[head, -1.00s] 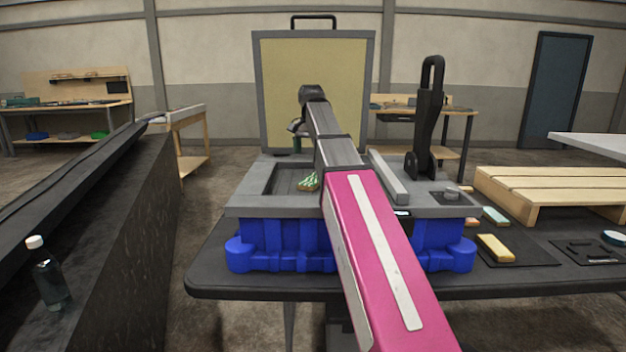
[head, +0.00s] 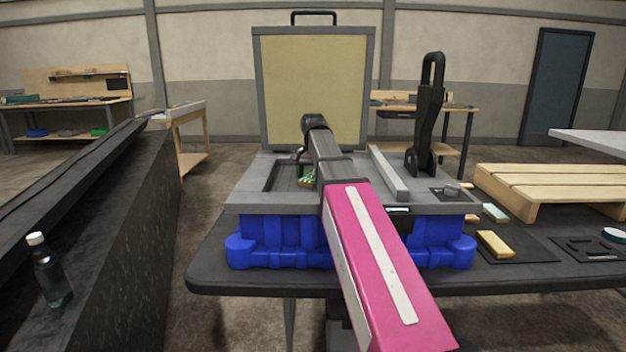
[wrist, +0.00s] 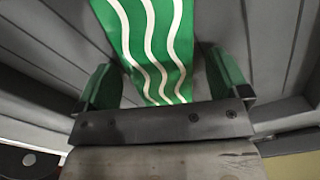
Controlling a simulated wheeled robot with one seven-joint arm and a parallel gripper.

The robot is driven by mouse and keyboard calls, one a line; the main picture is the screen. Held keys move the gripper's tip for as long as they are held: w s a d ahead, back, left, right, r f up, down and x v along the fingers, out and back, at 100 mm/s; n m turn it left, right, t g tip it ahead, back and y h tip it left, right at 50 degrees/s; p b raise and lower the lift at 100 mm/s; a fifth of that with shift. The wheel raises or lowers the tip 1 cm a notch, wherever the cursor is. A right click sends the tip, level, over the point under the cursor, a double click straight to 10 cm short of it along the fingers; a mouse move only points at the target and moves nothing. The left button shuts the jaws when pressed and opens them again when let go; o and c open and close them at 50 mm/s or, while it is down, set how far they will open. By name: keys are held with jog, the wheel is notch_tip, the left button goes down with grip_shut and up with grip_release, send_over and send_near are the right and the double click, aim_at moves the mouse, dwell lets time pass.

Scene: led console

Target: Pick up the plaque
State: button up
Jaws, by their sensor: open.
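The plaque is green with white wavy stripes. In the wrist view the plaque (wrist: 152,45) runs from the top edge down between the fingers of my gripper (wrist: 165,82). The gripper is open, with one green-padded finger on each side of the plaque. I cannot tell whether either finger touches it. In the head view a small part of the plaque (head: 307,179) shows in the recessed grey tray of the console (head: 245,199), just left of my arm. My arm hides the rest of it and most of the gripper.
The console has blue supports (head: 285,240) and a raised yellowish panel (head: 312,85) at the back. Small blocks and a wooden pallet (head: 550,185) lie farther right.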

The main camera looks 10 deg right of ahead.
jog(key=c, duration=1.1)
jog(key=shift+r, duration=0.1)
